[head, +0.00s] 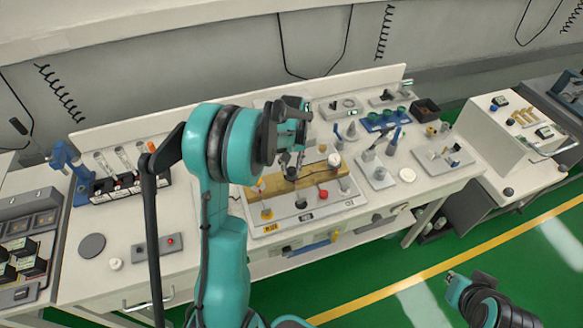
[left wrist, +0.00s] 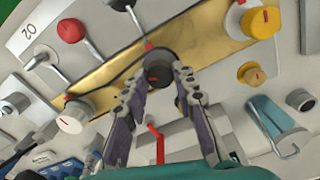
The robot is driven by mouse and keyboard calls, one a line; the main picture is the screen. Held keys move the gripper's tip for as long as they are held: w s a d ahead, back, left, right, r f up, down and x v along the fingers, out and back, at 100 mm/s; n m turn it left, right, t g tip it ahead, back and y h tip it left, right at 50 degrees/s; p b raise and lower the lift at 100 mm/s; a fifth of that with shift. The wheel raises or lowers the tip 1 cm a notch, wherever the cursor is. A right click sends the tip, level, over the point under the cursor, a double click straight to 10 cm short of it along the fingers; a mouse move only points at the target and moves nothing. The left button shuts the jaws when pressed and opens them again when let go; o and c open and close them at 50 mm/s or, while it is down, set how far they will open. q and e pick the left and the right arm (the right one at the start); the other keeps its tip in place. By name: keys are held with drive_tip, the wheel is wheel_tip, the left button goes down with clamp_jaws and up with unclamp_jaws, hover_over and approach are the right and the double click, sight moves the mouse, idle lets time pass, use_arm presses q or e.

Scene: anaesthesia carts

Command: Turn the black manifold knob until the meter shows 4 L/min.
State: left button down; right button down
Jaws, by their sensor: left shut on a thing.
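The black manifold knob (left wrist: 158,73) sits on a brass bar (left wrist: 105,75) and has a small red mark on its rim. In the head view the knob (head: 291,173) is below my left gripper (head: 291,160), partly covered by it. In the left wrist view the two fingers of my left gripper (left wrist: 160,85) are shut on the knob, one on each side. My right gripper (head: 462,288) is low at the right edge area, away from the bench; its jaws are too small to judge. I see no meter reading that can be made out.
Close around the held knob stand a red knob (left wrist: 70,30), a white knob (left wrist: 72,115) and two yellow knobs (left wrist: 260,22). The bench's front left has free room around a grey disc (head: 92,245).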

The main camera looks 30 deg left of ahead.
sight(291, 169)
use_arm(q)
drive_tip(key=n, duration=0.6)
drive_tip(key=shift+b, duration=0.35)
drive_tip(key=shift+n, duration=0.3)
drive_tip(key=c, duration=1.2)
unclamp_jaws()
wheel_tip(291, 169, up, 12)
